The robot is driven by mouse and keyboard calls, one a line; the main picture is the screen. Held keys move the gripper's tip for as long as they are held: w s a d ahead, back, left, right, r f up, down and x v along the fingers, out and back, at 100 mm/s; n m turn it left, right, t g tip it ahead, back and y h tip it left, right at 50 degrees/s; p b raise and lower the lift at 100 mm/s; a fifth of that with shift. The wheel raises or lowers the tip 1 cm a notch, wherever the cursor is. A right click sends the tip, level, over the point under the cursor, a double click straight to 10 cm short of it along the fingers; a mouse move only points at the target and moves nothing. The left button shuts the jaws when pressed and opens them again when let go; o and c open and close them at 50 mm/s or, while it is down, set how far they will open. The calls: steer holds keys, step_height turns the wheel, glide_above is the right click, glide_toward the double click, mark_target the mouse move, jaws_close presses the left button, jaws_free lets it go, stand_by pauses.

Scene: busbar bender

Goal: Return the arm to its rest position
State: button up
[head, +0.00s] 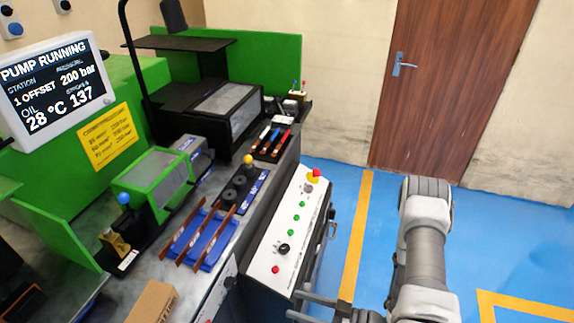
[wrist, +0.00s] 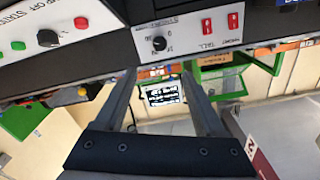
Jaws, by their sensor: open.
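My arm (head: 425,245) is at the lower right in the head view, over the blue floor beside the machine. My gripper (head: 298,306) shows in part at the bottom edge of that view, near the front of the control console. In the wrist view my gripper (wrist: 160,75) has its two fingers apart, with nothing between them.
The control console (head: 262,262) with coloured buttons is left of my arm. A blue tray (head: 205,240) with copper bars lies on the bench. A screen (head: 55,87) reads "PUMP RUNNING". Blue floor (head: 510,240) is clear at the right, before a wooden door (head: 450,90).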

step_height(320, 180, up, 24)
steer(key=s+n+g+h+p, duration=0.25)
steer(key=n+g+h, duration=0.6)
steer(key=n, duration=2.55)
steer(key=s+d+r+n+t+h, duration=0.1)
steer(key=d+r+n+t+h, duration=0.1)
steer(key=r+n, duration=0.4)
steer(key=s+d+r+n+t+h+p, duration=0.1)
steer(key=r+n, duration=0.5)
steer(key=n, duration=0.6)
steer(key=s+d+r+n+t+h+p, duration=0.1)
steer(key=d+r+n+t+h, duration=0.3)
steer(key=n, duration=0.5)
step_height(320, 180, up, 2)
steer(key=shift+s+d+r+h, duration=0.15)
steer(key=shift+s+h, duration=0.3)
steer(key=shift+s, duration=0.35)
steer(key=shift+d+r+n, duration=0.1)
steer(key=shift+r+n, duration=0.15)
steer(key=shift+n, duration=0.15)
steer(key=shift+c, duration=0.6)
steer(key=shift+r, duration=0.1)
steer(key=shift+c, duration=1.1)
steer(key=shift+s+d, duration=0.1)
steer(key=shift+s, duration=0.05)
